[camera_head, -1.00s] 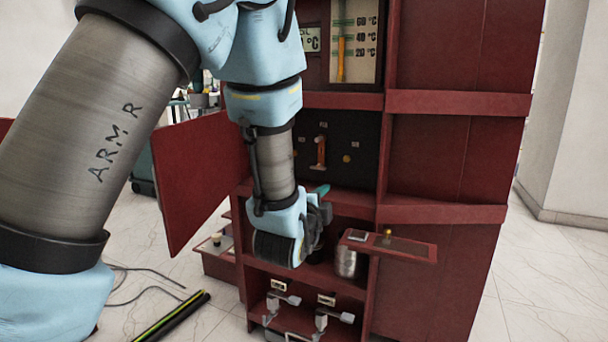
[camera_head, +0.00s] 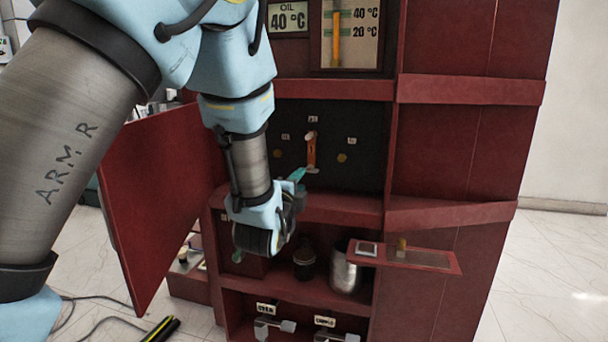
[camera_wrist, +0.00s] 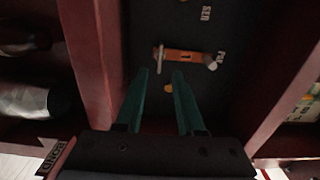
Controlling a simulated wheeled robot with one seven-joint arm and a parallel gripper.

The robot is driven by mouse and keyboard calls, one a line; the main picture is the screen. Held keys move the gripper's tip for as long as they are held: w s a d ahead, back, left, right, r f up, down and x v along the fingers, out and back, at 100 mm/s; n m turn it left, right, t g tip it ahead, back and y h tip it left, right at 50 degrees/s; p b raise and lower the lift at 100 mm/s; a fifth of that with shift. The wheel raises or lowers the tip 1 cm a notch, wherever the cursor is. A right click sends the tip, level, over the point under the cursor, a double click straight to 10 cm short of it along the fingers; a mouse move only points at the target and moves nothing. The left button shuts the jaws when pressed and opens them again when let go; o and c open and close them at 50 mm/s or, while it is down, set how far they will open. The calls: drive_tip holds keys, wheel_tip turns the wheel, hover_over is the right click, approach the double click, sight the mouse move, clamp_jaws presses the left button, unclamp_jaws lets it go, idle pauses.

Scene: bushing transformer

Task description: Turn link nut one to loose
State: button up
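An orange link bar (camera_head: 311,152) stands upright on the black panel (camera_head: 365,130), with a metal nut at its top and bottom ends. In the wrist view the link bar (camera_wrist: 185,57) lies sideways and bears a "1"; a silver nut with a crossbar (camera_wrist: 159,58) is at its left end and a round nut (camera_wrist: 211,62) at its right. I cannot tell which nut is nut one. My gripper (camera_head: 300,176), with green fingers, is near the link's lower end. In the wrist view my gripper (camera_wrist: 161,76) is open and empty, its fingertips just short of the link.
Brass studs (camera_head: 342,157) sit beside the link. Red cabinet walls flank the panel; an open red door (camera_head: 160,190) is at left. Below are a ledge, a metal can (camera_head: 345,270), a dark jar (camera_head: 304,262) and a small red shelf (camera_head: 430,258) jutting out at right.

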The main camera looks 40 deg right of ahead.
sight(309, 170)
drive_tip(key=x, duration=0.6)
drive_tip(key=shift+w+d, duration=0.15)
drive_tip(key=shift+d, duration=0.1)
clamp_jaws()
idle(0.3)
